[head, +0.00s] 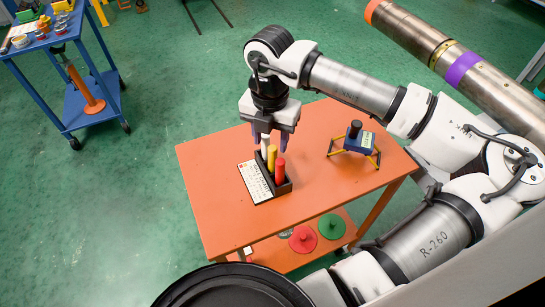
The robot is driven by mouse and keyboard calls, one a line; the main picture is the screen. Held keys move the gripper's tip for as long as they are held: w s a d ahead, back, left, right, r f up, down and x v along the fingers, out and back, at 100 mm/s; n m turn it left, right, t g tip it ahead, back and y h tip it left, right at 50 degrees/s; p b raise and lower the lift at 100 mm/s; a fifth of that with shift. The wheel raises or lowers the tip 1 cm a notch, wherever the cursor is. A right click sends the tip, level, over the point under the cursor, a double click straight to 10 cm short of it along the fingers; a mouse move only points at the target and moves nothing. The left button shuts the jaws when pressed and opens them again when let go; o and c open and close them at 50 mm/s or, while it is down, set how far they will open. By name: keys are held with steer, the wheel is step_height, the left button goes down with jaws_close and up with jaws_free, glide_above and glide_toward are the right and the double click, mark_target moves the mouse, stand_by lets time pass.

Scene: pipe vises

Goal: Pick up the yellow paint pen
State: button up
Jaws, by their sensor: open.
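The yellow paint pen (272,157) stands upright in a dark holder (284,188) on the orange table. A white pen (265,146) stands behind it and a red pen (280,171) in front of it, in the same row. My gripper (269,143) points down over the back part of the holder. Its purple fingertips are apart, one on each side of the row near the white and yellow pens. I cannot tell how far the fingertips are above the pens or whether they touch any. The lower parts of the pens are hidden in the holder.
A white printed card (254,181) is at the holder's left side. A small blue device on yellow legs (353,144) stands at the right of the orange table (320,190). A blue cart (75,95) is at upper left. A large metal pipe (470,75) lies at upper right.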

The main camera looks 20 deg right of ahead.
mark_target(272, 148)
steer(key=f, duration=0.1)
steer(key=f+p, duration=0.1)
steer(key=f, duration=0.1)
steer(key=shift+s+f, duration=0.3)
steer(key=shift+s, duration=0.1)
steer(key=shift+f, duration=0.6)
jaws_close()
